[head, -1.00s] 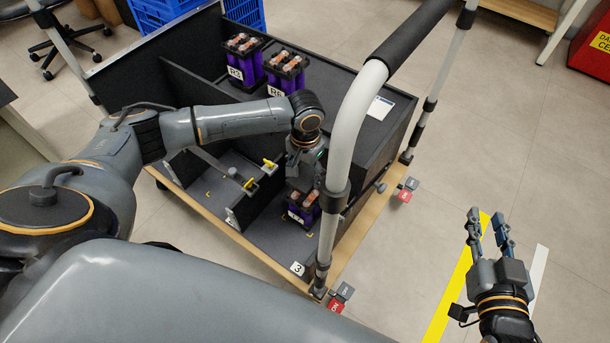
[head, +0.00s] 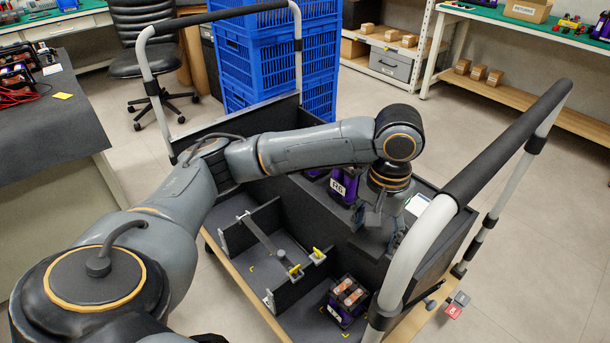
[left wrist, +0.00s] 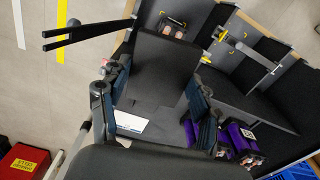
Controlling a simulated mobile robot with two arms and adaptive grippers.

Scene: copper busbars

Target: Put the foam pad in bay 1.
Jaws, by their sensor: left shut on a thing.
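My left gripper (head: 384,222) points down over the dark raised deck of the cart. In the left wrist view its two fingers (left wrist: 155,100) stand wide apart, on either side of a dark grey slab, which looks like the foam pad (left wrist: 163,75). The pad is hard to tell from the dark deck, and I cannot tell whether it touches the deck. The low bays (head: 275,245) lie left of and in front of the gripper, split by dark dividers, with yellow corner marks on their floors. No bay number is readable now. My right gripper is out of view.
A purple module with copper tops (head: 347,298) stands in the near bay. A purple module marked R6 (head: 341,186) stands behind the arm. Yellow-tipped clamps (head: 295,270) sit on a divider. The cart's handle (head: 425,235) rises close to the gripper's right.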

